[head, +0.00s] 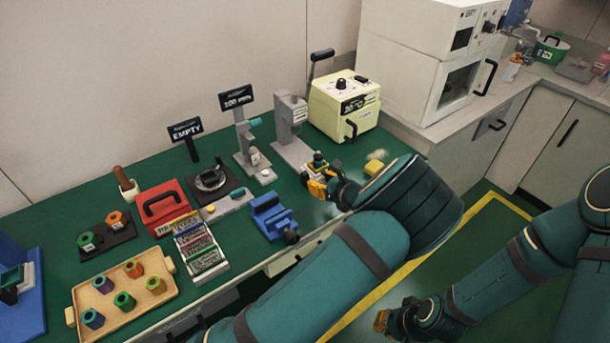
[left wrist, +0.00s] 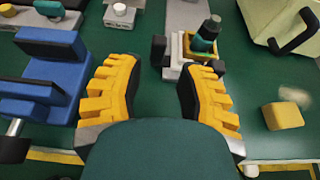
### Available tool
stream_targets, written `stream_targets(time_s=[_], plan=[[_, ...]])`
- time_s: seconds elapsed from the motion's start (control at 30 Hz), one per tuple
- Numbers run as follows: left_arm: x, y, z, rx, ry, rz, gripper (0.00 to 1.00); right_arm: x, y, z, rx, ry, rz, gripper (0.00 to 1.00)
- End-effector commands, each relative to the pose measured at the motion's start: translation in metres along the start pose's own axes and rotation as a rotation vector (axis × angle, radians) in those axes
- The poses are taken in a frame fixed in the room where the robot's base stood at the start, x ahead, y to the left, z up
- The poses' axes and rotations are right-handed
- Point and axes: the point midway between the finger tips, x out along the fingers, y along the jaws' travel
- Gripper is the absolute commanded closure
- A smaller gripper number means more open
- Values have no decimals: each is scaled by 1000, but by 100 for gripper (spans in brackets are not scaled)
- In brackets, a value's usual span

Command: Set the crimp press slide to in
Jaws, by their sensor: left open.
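The grey crimp press (head: 290,125) stands on the green bench left of a cream box. At its front end a slide sits with a small gold tray (head: 317,168) holding a dark green, black-topped part. In the left wrist view this tray (left wrist: 203,56) sits on a white block (left wrist: 178,48), with a black knob (left wrist: 158,50) at its left. My left gripper (head: 328,188) is open and empty, just in front of the slide; its two yellow fingers (left wrist: 158,95) are apart, short of the knob. My right gripper (head: 384,320) hangs low in front of the bench; its jaws are unclear.
A blue vise (head: 270,216) is left of my left gripper. A yellow block (head: 374,167) is right of the slide. The cream box (head: 344,105) with a black handle stands behind. A grey gauge stand (head: 248,150) and a red toolbox (head: 163,207) are further left.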

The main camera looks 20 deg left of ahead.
Motion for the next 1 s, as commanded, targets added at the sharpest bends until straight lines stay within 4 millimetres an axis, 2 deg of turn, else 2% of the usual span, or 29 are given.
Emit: stream_targets(time_s=[0.03,0.2,0.4,0.6,0.9,0.93,1.0], plan=[[12,1,-2,0,-1,4,63,4,1,0,0,1,0,100],[45,1,-2,-1,0,4,63,9,4,-1,-1,4,0,100],[74,1,-1,-1,0,2,63,14,5,-2,-1,7,0,100],[87,0,-1,0,1,1,63,16,6,-2,-1,9,0,100],[89,0,0,0,1,1,63,16,6,-2,-1,9,0,100],[89,0,0,-1,1,1,67,16,6,-2,-1,9,0,100],[89,0,0,-1,1,1,92,16,6,-2,-1,9,0,100]])
